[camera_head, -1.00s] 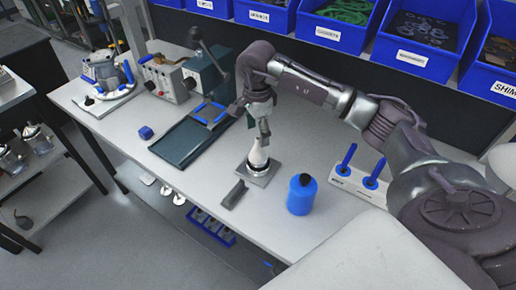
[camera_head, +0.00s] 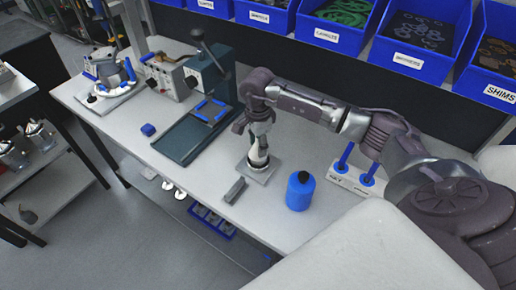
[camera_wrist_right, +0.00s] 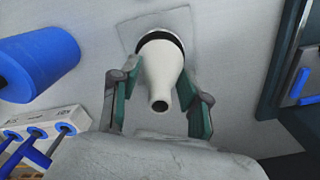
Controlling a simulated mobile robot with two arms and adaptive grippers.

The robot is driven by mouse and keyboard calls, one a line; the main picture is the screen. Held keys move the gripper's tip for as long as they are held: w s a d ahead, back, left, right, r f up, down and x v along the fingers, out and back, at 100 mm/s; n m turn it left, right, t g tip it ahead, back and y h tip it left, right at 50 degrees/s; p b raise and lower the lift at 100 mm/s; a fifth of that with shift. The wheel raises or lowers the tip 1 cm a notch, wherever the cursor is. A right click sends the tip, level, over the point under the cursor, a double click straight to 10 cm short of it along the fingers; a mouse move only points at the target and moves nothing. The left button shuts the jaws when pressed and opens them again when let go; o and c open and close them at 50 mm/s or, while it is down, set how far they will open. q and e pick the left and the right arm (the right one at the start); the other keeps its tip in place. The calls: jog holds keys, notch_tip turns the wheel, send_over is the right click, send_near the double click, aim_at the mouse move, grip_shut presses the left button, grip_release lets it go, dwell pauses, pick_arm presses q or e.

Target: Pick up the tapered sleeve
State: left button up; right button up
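The tapered sleeve (camera_wrist_right: 162,75) is a cream, narrowing tube with a hole at its tip. It stands upright in a dark ring on a square grey plate (camera_head: 267,175), and it shows in the head view (camera_head: 258,154) partly hidden by my gripper. My right gripper (camera_head: 259,143) comes down over the sleeve from above. In the right wrist view its two green-padded fingers (camera_wrist_right: 160,105) stand on either side of the sleeve, with a gap on each side, so it is open. My left gripper is not in view.
A blue bottle (camera_head: 300,191) stands right of the plate, and a grey block (camera_head: 235,190) lies in front of it. A dark press (camera_head: 190,137) stands to the left. A white rack with blue pegs (camera_head: 350,181) is at the right.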

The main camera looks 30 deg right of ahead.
jog(key=c, duration=0.6)
jog(key=shift+r, duration=0.1)
